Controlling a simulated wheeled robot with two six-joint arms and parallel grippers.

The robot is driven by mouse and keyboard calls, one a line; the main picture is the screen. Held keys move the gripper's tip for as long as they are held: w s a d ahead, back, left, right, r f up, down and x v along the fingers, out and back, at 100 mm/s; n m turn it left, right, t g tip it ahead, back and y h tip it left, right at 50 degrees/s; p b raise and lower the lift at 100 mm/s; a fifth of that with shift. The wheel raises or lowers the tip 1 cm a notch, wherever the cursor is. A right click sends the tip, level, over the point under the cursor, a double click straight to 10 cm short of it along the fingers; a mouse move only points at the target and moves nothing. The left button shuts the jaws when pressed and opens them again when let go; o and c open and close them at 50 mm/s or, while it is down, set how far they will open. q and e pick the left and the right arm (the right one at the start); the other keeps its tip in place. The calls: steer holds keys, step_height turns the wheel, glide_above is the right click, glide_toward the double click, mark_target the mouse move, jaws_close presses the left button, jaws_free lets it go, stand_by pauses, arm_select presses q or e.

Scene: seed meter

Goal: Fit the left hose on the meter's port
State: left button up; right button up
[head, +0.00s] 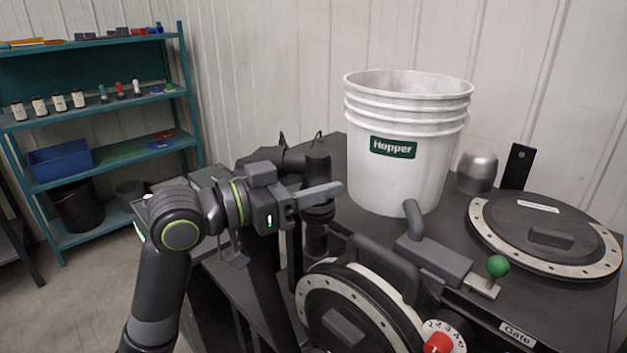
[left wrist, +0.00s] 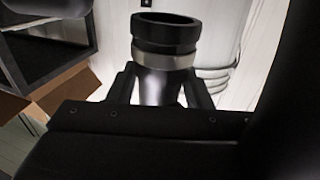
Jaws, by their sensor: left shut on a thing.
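My left gripper (head: 325,191) is shut on a dark hose end (left wrist: 160,84). In the left wrist view the hose end has a black collar and a pale band, and it stands up between the two fingers. In the head view black upright pipe pieces (head: 317,165) show just above and below the fingers; I cannot tell which belong to the hose and which to the port, or whether they touch. The round meter (head: 345,325), with a pale bolted rim, is at the bottom middle, right of and below the gripper. My right gripper is out of view.
A white Hopper bucket (head: 408,185) stands on the dark bench right of the gripper. A gate handle with a green knob (head: 497,266), a round lid (head: 548,236) and a dial with a red knob (head: 438,343) are further right. Teal shelves (head: 95,183) stand at the left.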

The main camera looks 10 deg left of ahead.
mark_target(311, 231)
arm_select(q)
steer(key=shift+f+b, duration=2)
steer(key=shift+f, duration=0.75)
steer(key=shift+s, duration=0.1)
steer(key=shift+f+b, duration=0.3)
steer(key=shift+f, duration=0.2)
steer(key=o, duration=1.2)
steer(key=shift+o, duration=0.2)
steer(key=shift+a, duration=0.1)
steer(key=shift+a, duration=0.1)
